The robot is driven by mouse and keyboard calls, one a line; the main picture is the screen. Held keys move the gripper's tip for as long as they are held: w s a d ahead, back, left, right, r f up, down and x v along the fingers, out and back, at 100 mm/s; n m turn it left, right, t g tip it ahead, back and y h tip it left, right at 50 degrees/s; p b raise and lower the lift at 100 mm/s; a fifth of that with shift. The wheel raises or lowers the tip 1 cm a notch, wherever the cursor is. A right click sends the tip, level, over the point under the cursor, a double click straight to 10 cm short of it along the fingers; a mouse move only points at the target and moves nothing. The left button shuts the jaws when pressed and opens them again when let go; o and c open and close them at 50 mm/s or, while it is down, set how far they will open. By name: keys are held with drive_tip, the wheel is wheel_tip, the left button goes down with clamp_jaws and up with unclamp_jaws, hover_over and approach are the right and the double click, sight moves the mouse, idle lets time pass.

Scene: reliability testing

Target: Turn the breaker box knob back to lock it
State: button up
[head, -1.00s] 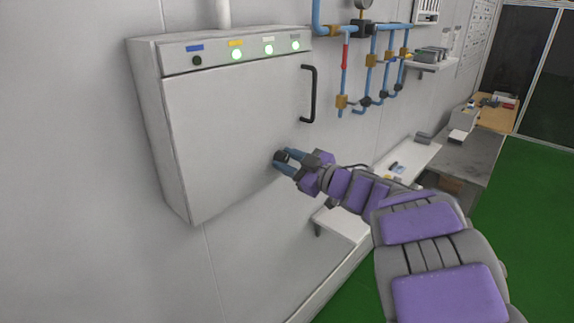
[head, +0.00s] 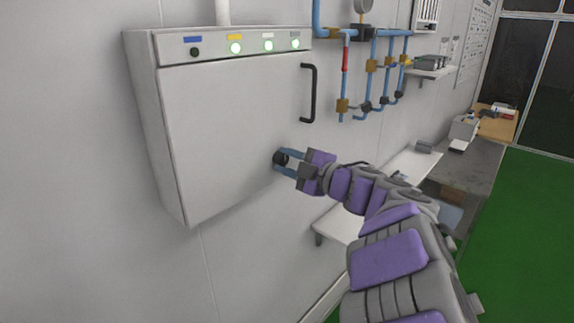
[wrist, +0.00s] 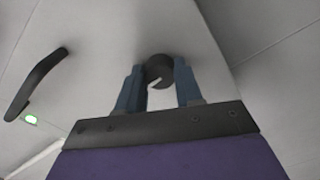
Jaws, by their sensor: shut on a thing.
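The breaker box (head: 235,130) is a white cabinet on the wall with its door closed. A black handle (head: 309,93) is on the right of its door, and it also shows in the wrist view (wrist: 36,84). The dark round knob (head: 280,158) sits low on the right side of the door. My gripper (head: 284,161) has its blue fingers on either side of the knob and is shut on it. In the wrist view the knob (wrist: 159,69) shows between the fingertips, with a pale slanted mark on its face.
Indicator lights (head: 236,48) on the box's top strip glow, with one dark at the left. Blue pipes (head: 372,70) run on the wall to the right. A white shelf (head: 340,222) and a grey bench (head: 470,165) stand beyond my arm. Green floor is clear at right.

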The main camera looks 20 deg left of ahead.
drive_tip(key=shift+f, duration=0.25)
drive_tip(key=o, duration=0.7)
drive_tip(key=shift+s, duration=0.1)
drive_tip(key=shift+o, duration=1.3)
drive_tip(key=shift+s+d+r, duration=0.1)
drive_tip(key=shift+r, duration=0.05)
drive_tip(key=shift+o, duration=0.4)
drive_tip(key=v, duration=1.7)
drive_tip(key=shift+d+p, duration=0.15)
drive_tip(key=shift+p, duration=0.25)
